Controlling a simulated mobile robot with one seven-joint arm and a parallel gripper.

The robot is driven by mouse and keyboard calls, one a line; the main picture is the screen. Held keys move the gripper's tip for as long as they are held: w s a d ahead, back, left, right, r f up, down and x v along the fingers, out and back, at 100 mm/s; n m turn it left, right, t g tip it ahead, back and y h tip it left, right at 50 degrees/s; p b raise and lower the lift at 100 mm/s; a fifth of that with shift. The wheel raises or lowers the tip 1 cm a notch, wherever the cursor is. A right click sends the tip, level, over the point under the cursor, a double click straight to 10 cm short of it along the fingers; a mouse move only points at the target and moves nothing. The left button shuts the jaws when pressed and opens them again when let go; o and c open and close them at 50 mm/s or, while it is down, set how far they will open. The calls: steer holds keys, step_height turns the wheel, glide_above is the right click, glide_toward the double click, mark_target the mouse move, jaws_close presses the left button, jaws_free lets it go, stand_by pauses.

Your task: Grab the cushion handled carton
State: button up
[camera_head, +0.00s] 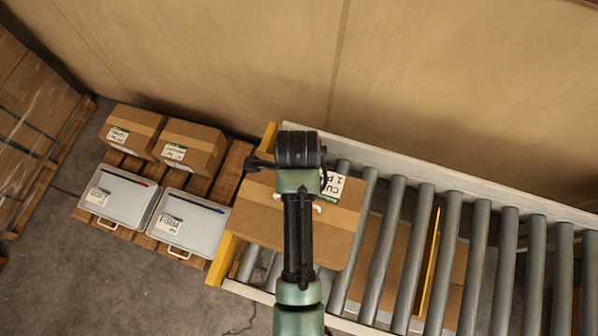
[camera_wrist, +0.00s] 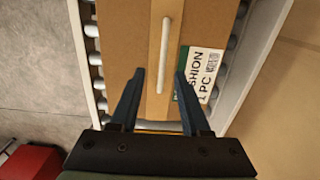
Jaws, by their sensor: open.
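The cushion handled carton (camera_head: 345,222) is a brown box with a tan tape strip, on the left end of the roller conveyor. In the head view my arm hides its middle. In the wrist view the carton (camera_wrist: 120,35) shows a white bar handle (camera_wrist: 164,52) along its tape and a white and green label (camera_wrist: 200,75) reading "SHION 1 PC". My gripper (camera_wrist: 160,75) is open and empty. Its two dark blue fingers point at the carton, one on each side of the handle's line, with the handle's near end between the tips. I cannot tell the height gap.
A pallet (camera_head: 231,172) left of the conveyor holds two brown cartons (camera_head: 190,145) and two grey cases (camera_head: 118,194). The conveyor rollers (camera_head: 448,240) to the right are bare. A yellow end stop (camera_head: 226,257) and a pale side rail (camera_head: 450,181) border the carton's area. A wall stands behind.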

steer(key=shift+w+f+p, duration=0.2)
steer(key=shift+f+p, duration=0.45)
steer(key=shift+f, duration=2.35)
jaws_close()
steer(key=shift+r, duration=0.1)
